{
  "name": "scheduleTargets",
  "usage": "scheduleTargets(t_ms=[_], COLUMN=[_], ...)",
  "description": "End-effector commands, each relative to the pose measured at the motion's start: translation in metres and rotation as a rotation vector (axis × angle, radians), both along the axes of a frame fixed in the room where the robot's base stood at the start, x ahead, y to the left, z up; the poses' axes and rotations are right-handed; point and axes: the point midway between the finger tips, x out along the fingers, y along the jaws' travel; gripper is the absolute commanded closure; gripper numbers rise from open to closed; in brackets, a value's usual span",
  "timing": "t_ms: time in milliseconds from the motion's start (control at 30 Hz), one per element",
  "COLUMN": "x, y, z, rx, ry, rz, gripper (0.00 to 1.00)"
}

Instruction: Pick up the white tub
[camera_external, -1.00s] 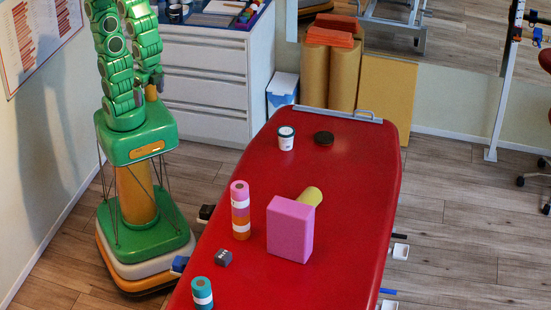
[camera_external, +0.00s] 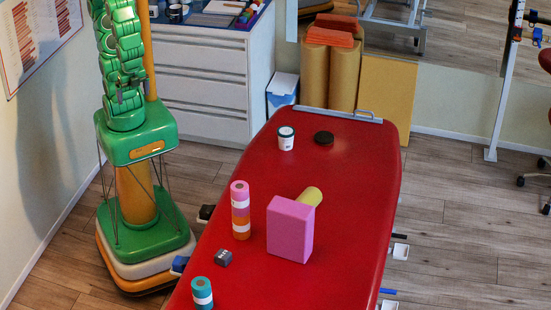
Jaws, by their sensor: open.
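The white tub (camera_external: 286,139) stands upright on the red treatment table, near its far end, with a dark band around it. A dark round disc (camera_external: 323,138) lies on the table just to its right, apart from it. My gripper (camera_external: 130,88) is open, beside my green arm links at the upper left, well away from the tub. Nothing shows between its fingers, though the arm partly hides them.
The red table (camera_external: 355,200) also bears a pink block (camera_external: 290,230), a yellow roll (camera_external: 310,195), a stack of coloured rolls (camera_external: 240,210), a grey cube (camera_external: 223,258) and a teal roll (camera_external: 202,292). A white drawer cabinet (camera_external: 205,90) stands behind.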

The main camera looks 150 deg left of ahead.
Motion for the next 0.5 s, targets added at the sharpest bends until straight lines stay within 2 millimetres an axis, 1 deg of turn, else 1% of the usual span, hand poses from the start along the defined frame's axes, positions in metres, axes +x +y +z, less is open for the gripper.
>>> scheduleTargets(t_ms=[67,167,300,367,500], x=[0.008,0.026,0.057,0.069,0.098], y=[0.004,0.012,0.031,0.04,0.065], z=[0.0,0.0,-0.001,-0.002,-0.006], rx=[0.005,0.015,0.034,0.043,0.061], ry=[0.001,-0.004,-0.011,-0.015,-0.024], rz=[0.049,0.156,0.349,0.434,0.628], gripper=[0.0,0.0,0.0,0.0,0.0])
